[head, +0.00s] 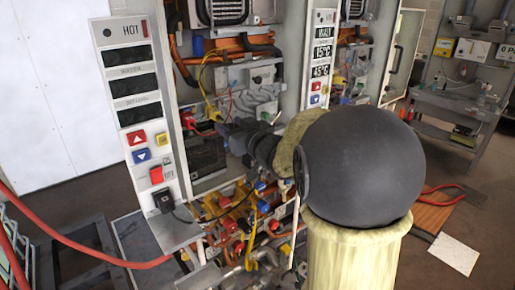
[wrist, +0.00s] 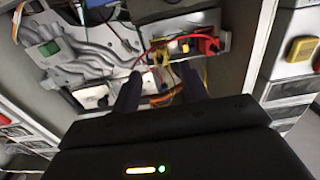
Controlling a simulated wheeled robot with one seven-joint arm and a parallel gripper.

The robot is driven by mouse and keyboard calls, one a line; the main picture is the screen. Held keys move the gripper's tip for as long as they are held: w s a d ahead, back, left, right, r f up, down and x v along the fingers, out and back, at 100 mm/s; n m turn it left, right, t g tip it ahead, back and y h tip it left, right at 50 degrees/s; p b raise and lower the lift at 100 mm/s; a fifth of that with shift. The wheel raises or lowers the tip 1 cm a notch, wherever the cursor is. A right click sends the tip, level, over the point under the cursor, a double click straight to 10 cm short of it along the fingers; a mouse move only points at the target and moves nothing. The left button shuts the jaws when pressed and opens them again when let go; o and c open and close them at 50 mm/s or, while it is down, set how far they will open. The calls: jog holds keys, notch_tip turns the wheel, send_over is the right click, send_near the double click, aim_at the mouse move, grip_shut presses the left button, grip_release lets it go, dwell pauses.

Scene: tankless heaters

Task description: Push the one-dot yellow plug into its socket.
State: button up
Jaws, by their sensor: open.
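My gripper (head: 222,129) reaches into the open heater cabinet in the head view. In the wrist view my gripper (wrist: 160,80) shows two dark fingers, spread apart, with no object clearly held between them. A small yellow piece (wrist: 184,47), possibly the one-dot yellow plug, lies beyond the fingertips beside a red connector (wrist: 208,43). Its dots are too small to read. Thin yellow and red wires run near the fingertips. I cannot tell which opening is the yellow plug's socket. In the head view the red connector (head: 188,120) is left of my gripper.
The heater's control panel (head: 137,85), with display slots and coloured buttons, stands left of the opening. A grey manifold (wrist: 85,55) and a white block (wrist: 92,97) lie left in the wrist view. Coloured valves and pipes (head: 240,215) crowd the space below. A second heater panel (head: 320,60) stands right.

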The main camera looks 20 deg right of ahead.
jog(key=b+v, duration=0.2)
jog(key=v, duration=0.9)
jog(key=shift+s+b, duration=0.3)
jog(key=shift+b, duration=0.1)
jog(key=shift+d, duration=0.1)
notch_tip(320, 180, down, 16)
jog(key=m+g+h, duration=0.4)
jog(key=g+h, duration=0.2)
jog(key=s+a+f+g, duration=0.2)
jog(key=s+f+g, duration=0.2)
jog(key=s+f, duration=0.2)
jog(key=s+a+f+g, duration=0.3)
jog(key=s+f+g, duration=0.1)
jog(key=s+f, duration=0.3)
jog(key=shift+s+g, duration=0.3)
jog(key=shift+s, duration=0.25)
jog(key=shift+a, duration=0.1)
